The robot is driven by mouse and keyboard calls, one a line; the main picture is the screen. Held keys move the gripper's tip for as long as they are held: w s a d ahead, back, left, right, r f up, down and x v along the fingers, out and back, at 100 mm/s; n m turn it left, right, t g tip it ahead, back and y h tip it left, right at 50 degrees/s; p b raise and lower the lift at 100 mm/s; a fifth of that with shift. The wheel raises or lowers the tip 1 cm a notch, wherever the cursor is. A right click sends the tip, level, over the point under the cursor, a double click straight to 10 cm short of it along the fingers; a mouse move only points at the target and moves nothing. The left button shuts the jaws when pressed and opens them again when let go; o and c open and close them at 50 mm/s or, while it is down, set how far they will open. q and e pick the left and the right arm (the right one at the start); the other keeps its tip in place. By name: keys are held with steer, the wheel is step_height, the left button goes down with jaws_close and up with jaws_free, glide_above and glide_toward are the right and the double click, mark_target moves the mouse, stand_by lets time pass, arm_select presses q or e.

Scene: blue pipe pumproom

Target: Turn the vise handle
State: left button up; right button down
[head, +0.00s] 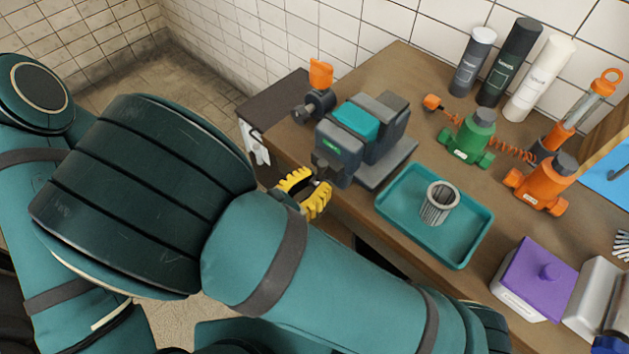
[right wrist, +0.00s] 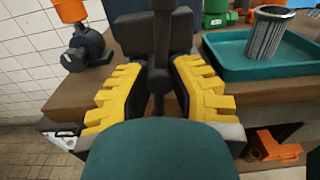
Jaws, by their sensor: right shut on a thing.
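The grey vise (head: 371,150) with a teal block (head: 357,118) between its jaws stands at the table's left front edge. My right gripper (head: 307,190), with yellow ridged fingers, is at the front of the vise and shut on its handle. In the right wrist view the dark vise handle (right wrist: 160,45) runs upright between the two yellow fingers of the right gripper (right wrist: 158,82). The handle is mostly hidden by the gripper in the head view. My left gripper is not in view.
A teal tray (head: 452,256) with a metal strainer cup (head: 439,204) lies right of the vise. A grey and orange fitting (head: 318,98) stands left of it. Green (head: 470,137) and orange (head: 541,183) valves, several bottles and a purple box (head: 540,278) occupy the rest.

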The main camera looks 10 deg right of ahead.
steer(key=shift+r, duration=0.1)
stand_by(0.3)
steer(key=c, duration=0.8)
jaws_free()
steer(key=shift+o, duration=0.2)
steer(key=v, duration=0.7)
steer(key=shift+s+a, duration=0.2)
steer(key=shift+a, duration=0.05)
